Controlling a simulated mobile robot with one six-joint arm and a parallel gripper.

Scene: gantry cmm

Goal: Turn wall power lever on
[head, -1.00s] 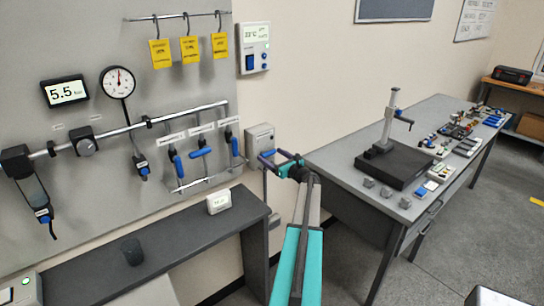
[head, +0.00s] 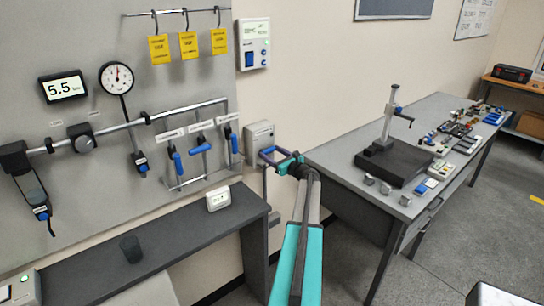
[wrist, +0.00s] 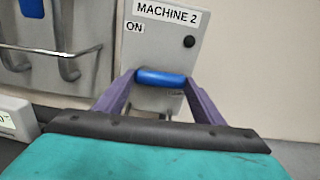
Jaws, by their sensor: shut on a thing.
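The grey wall power box (head: 259,133) is on the wall at the right edge of the grey panel in the head view. In the wrist view, the box (wrist: 170,58) reads "MACHINE 2", with "ON" at its upper left and a dark round knob at its right. Its lever has a blue handle (wrist: 160,78) lying crosswise below the "ON" label. A label below the handle is mostly hidden. My gripper (head: 268,153) is at the box's lower front. In the wrist view, my gripper (wrist: 160,82) has its purple fingers shut on the handle's two ends.
Valves with blue handles (head: 200,149) and a pipe rail stand left of the box. A dark shelf (head: 180,232) with a small white display (head: 218,199) juts out below. A long workbench (head: 335,166) with a measuring stand is to the right.

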